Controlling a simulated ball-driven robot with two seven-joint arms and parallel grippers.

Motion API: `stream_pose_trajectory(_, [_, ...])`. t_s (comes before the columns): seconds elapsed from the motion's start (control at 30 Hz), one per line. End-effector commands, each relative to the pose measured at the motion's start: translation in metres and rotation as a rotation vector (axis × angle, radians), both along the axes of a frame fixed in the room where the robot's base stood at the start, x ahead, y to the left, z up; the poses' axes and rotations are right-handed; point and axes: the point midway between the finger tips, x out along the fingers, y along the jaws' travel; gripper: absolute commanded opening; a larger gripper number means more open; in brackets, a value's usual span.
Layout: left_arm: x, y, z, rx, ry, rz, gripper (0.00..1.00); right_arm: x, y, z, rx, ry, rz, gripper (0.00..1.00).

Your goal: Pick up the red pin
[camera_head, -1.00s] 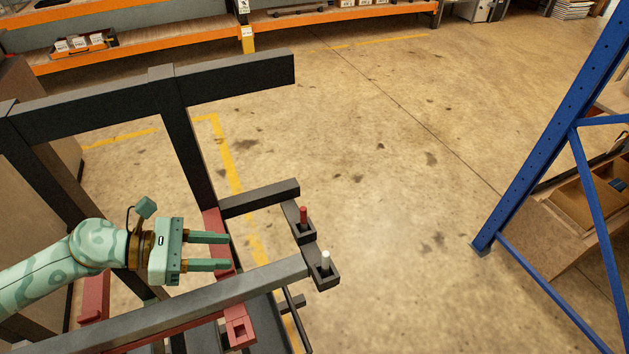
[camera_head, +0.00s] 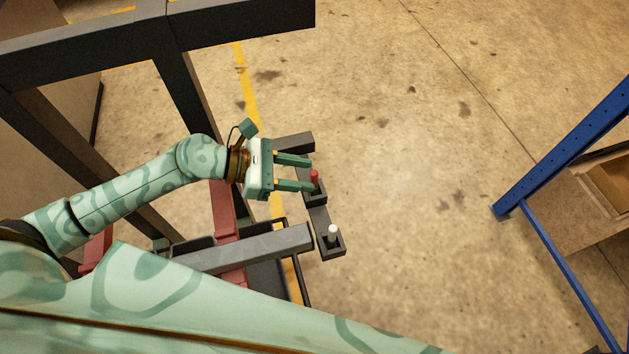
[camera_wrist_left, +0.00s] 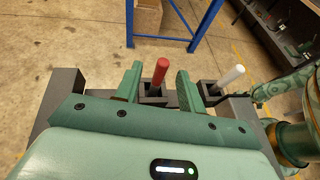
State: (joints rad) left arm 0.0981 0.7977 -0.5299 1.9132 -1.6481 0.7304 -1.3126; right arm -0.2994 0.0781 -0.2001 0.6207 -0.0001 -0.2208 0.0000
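The red pin (camera_head: 314,177) stands in a dark square holder at the end of a dark frame bar. In the left wrist view the red pin (camera_wrist_left: 160,71) leans a little and shows between my two open fingers, its base in the holder (camera_wrist_left: 154,90). My left gripper (camera_head: 309,174) is open, its fingertips at the pin; in the head view the lower fingertip is close beside it. I cannot tell whether a finger touches it. A white pin (camera_head: 332,231) stands in a second holder (camera_head: 331,246) nearby, also in the left wrist view (camera_wrist_left: 232,75). My right gripper is not clearly seen.
Dark frame posts and beams (camera_head: 180,100) rise beside and behind my left arm. A grey bar (camera_head: 250,247) runs in front of the gripper. A blue rack (camera_head: 570,145) stands at the right. Open concrete floor (camera_head: 400,180) lies between.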

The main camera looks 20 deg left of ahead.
Motion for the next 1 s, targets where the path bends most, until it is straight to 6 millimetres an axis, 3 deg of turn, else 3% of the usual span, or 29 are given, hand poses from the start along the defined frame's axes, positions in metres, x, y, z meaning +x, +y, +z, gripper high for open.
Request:
stream_pose_trajectory(0.33, [0.016, -0.040, -0.019, -0.002, 0.000, 0.000, 0.40, 0.001, 0.000, 0.002, 0.000, -0.003, 0.000, 0.58])
stream_pose_trajectory(0.63, [0.018, -0.045, -0.023, 0.001, 0.000, 0.000, 0.40, 0.001, -0.001, 0.002, -0.001, -0.003, 0.000, 0.58])
stream_pose_trajectory(0.77, [0.018, -0.045, -0.022, 0.001, 0.000, 0.000, 0.03, 0.000, -0.001, 0.002, -0.002, -0.002, 0.000, 0.58])
stream_pose_trajectory(1.0, [0.018, -0.045, -0.022, 0.001, 0.000, 0.000, 0.00, 0.000, -0.002, 0.002, -0.002, -0.001, 0.000, 0.58])
